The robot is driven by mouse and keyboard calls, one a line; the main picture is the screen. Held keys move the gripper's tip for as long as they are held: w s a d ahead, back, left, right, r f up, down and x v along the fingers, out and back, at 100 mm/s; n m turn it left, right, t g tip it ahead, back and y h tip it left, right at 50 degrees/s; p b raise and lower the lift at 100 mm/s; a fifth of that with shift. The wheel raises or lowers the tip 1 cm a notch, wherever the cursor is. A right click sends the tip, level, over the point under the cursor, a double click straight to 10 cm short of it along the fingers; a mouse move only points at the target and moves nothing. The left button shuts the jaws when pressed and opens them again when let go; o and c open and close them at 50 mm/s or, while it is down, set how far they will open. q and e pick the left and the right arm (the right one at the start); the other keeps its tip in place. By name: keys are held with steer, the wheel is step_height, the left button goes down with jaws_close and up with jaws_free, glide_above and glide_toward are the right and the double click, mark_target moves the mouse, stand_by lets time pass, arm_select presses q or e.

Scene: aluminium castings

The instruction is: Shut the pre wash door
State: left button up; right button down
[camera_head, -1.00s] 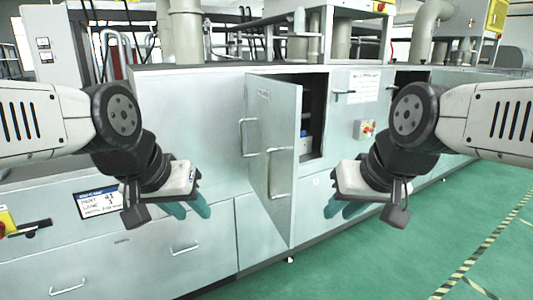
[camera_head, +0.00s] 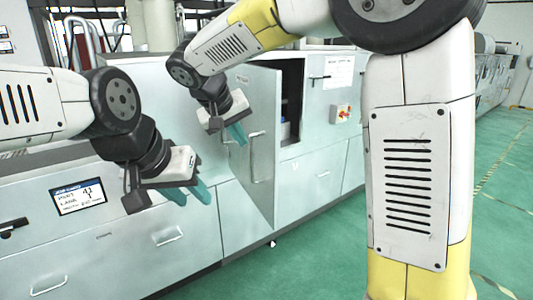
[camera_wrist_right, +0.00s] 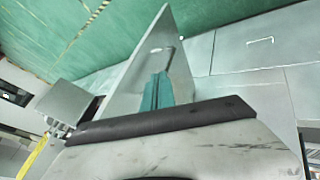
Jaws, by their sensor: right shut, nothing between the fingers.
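The pre wash door (camera_head: 262,160) is a pale grey metal panel with a bar handle, standing open from the grey machine's front. To its right the dark opening (camera_head: 290,85) shows. My right gripper (camera_head: 237,137) is shut and empty, with its teal fingertips close to the door's left side. In the right wrist view the door (camera_wrist_right: 180,62) rises behind the shut teal fingers (camera_wrist_right: 156,90); I cannot tell whether they touch it. My left gripper (camera_head: 190,194) hangs in front of the machine, left of the door, clear of it; its finger gap is unclear.
The machine's front (camera_head: 205,215) has drawers and handles below. A label plate (camera_head: 78,197) is at left, and a red and yellow switch box (camera_head: 340,113) is right of the opening. Green floor (camera_head: 325,250) is free in front. My right arm hides much of the right side.

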glide_toward(269, 160)
steer(key=f, duration=0.1)
steer(key=a+f, duration=0.2)
steer(key=f, duration=0.1)
steer(key=shift+w+a+f, duration=0.1)
steer(key=shift+w+a, duration=0.1)
steer(key=shift+w, duration=0.15)
steer(key=shift+w+d, duration=0.3)
steer(key=shift+d, duration=0.3)
steer(key=shift+w+d, duration=0.25)
steer(key=shift+d, duration=0.35)
steer(key=shift+w+d, duration=0.3)
steer(key=shift+d, duration=0.3)
steer(key=shift+d, duration=0.15)
